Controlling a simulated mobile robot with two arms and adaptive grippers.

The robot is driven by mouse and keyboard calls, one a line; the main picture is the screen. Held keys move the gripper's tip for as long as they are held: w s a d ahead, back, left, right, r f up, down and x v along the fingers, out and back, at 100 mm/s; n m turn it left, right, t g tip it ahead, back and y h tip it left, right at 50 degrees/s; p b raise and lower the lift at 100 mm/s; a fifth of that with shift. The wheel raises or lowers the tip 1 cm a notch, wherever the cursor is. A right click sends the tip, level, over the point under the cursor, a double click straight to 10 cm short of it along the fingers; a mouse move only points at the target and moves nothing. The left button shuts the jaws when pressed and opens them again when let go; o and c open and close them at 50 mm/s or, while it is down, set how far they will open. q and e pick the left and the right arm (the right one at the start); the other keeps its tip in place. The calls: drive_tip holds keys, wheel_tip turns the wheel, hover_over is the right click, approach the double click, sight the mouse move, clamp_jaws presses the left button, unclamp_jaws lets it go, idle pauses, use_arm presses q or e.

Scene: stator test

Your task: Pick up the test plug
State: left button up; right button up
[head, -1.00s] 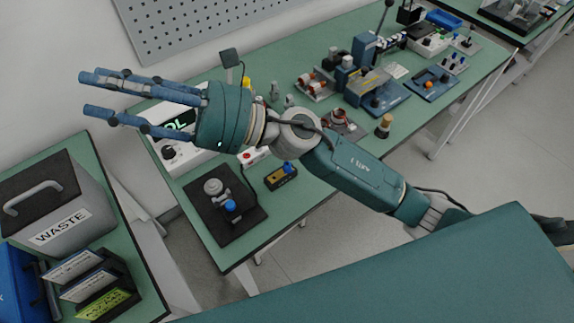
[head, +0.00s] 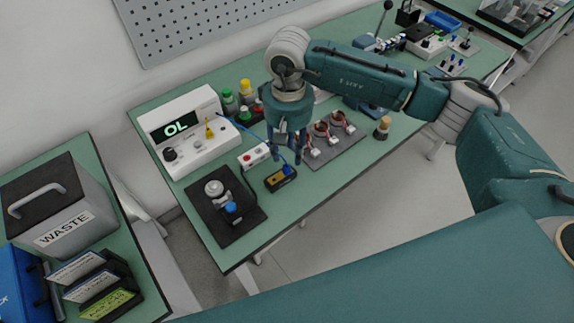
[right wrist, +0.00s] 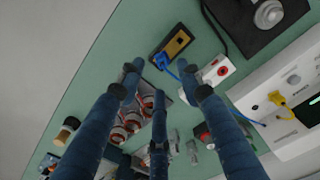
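The blue test plug (head: 287,170) sits at the black and yellow holder (head: 280,179) near the front edge of the green bench. A blue cable runs from the plug to the meter. In the right wrist view the plug (right wrist: 161,61) shows beside the holder (right wrist: 172,45), between and just beyond the fingertips. My right gripper (head: 287,157) points down above the bench, close to the plug on its far side. Its three blue fingers are spread and empty in the right wrist view (right wrist: 160,76). Whether a finger touches the plug or cable cannot be told. My left gripper is not in view.
The white meter (head: 190,135), reading OL, stands behind left. A white box with a red button (head: 254,156) is close to the holder. A black plate with a knob (head: 222,207) lies left. Red and white coil parts (head: 322,130) stand right of the fingers.

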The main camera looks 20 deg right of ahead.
sight(287, 165)
drive_tip(key=shift+f, duration=0.65)
drive_tip(key=f+p, duration=0.2)
drive_tip(key=f, duration=0.1)
drive_tip(key=f+p, duration=0.1)
drive_tip(key=shift+w+f, duration=0.2)
drive_tip(key=shift+w, duration=0.1)
drive_tip(key=shift+f, duration=0.4)
drive_tip(key=shift+c, duration=0.5)
clamp_jaws()
